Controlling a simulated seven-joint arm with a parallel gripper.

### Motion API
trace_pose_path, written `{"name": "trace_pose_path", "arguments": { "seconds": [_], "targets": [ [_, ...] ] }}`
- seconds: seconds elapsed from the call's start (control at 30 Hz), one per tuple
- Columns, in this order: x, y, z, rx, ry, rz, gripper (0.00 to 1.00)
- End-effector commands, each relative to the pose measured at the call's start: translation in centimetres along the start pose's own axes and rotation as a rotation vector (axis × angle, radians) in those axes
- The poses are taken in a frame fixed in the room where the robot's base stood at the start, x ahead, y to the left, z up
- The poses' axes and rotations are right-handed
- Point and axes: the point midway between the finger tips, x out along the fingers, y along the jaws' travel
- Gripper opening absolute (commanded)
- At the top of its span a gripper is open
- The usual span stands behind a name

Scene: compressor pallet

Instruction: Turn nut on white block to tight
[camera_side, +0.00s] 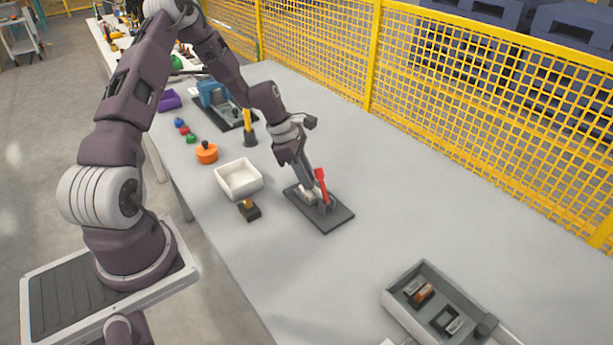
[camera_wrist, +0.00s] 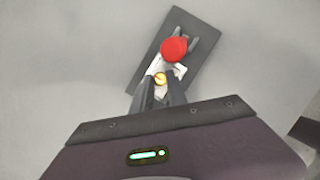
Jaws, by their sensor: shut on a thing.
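The white block (camera_wrist: 179,72) sits on a dark grey base plate (camera_side: 336,217) on the table. A round brass-coloured nut (camera_wrist: 160,78) shows on the block in the wrist view. My gripper (camera_wrist: 161,84) points down at the block, with its two fingers on either side of the nut and shut on it. In the side view my gripper (camera_side: 311,191) hides the nut and part of the block. A red-handled part (camera_side: 321,182) stands upright on the same plate, just beyond the nut; from above it shows as a red round top (camera_wrist: 173,49).
A white open bin (camera_side: 239,179) and a small dark block with a yellow top (camera_side: 249,211) stand left of the plate. An orange round part (camera_side: 206,153) is farther back. A grey tray (camera_side: 425,265) lies at front right. The table right of the plate is clear.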

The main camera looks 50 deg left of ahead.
Motion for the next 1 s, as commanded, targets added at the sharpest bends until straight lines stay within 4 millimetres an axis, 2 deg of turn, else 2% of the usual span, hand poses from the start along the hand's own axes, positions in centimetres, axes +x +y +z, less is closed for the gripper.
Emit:
{"name": "trace_pose_path", "arguments": {
  "seconds": [0.53,1.0],
  "targets": [
    [0.01,0.16,0.06,0.124,0.0,-0.05,0.0],
    [0.07,0.54,0.21,0.505,0.001,-0.207,0.0]
  ]
}}
